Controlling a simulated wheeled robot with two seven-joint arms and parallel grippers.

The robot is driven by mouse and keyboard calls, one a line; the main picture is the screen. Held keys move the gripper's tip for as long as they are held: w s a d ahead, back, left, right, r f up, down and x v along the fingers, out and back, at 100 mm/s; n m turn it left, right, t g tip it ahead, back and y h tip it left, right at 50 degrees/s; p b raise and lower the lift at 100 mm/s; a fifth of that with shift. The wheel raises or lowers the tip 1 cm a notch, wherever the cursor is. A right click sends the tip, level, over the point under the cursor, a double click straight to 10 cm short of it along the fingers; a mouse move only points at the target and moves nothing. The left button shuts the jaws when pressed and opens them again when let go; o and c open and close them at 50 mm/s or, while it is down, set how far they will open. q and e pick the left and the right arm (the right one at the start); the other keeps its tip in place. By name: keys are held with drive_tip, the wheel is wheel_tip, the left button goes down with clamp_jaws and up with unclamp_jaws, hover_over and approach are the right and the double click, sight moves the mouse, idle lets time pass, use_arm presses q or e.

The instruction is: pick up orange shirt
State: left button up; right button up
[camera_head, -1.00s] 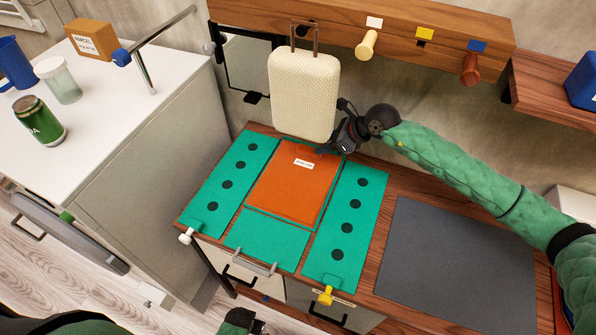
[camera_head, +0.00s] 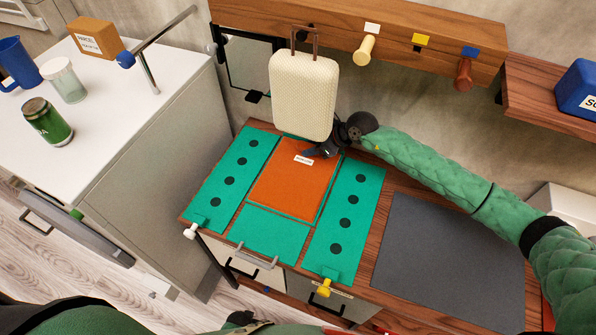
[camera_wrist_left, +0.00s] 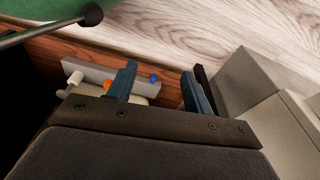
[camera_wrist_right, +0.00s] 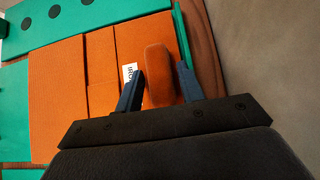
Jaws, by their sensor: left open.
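The orange shirt (camera_head: 295,190) lies folded flat, with a white label near its far edge. It sits in the middle of a green folding board (camera_head: 224,185) on the wooden counter. My right gripper (camera_head: 318,152) is at the shirt's far right edge. In the right wrist view, a raised roll of the orange shirt (camera_wrist_right: 161,72) stands between the two blue fingers of my right gripper (camera_wrist_right: 160,75). I cannot tell whether they press on it. My left gripper (camera_wrist_left: 158,75) is open and empty, low before the cabinet front.
A cream suitcase (camera_head: 304,95) stands right behind the shirt, close to my right gripper. A grey mat (camera_head: 450,250) lies bare on the counter at right. Wall pegs (camera_head: 365,48) jut out above. A white counter (camera_head: 115,115) stands at left.

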drive_tip(key=c, duration=0.8)
drive_tip(key=shift+r, duration=0.1)
drive_tip(key=shift+r, duration=0.3)
wheel_tip(320, 180, up, 3)
drive_tip(key=shift+f+p, duration=0.2)
drive_tip(key=shift+p, duration=0.2)
drive_tip(key=shift+s+d, duration=0.25)
drive_tip(key=shift+d, duration=0.65)
drive_tip(key=s+d+b, duration=0.1)
drive_tip(key=d, duration=0.3)
drive_tip(key=s+d+b, duration=0.2)
drive_tip(key=d, duration=0.3)
drive_tip(key=s+d+b, duration=0.1)
drive_tip(key=d, duration=0.3)
drive_tip(key=shift+s+d+f, duration=0.1)
drive_tip(key=shift+s+d, duration=0.1)
drive_tip(key=shift+d, duration=0.05)
use_arm(q)
wheel_tip(320, 180, up, 9)
drive_tip(key=w+d, duration=0.2)
drive_tip(key=shift+d+g+b, duration=0.35)
drive_tip(key=shift+g+b, duration=0.05)
use_arm(e)
drive_tip(key=shift+s+d, duration=0.3)
drive_tip(key=shift+d, duration=0.6)
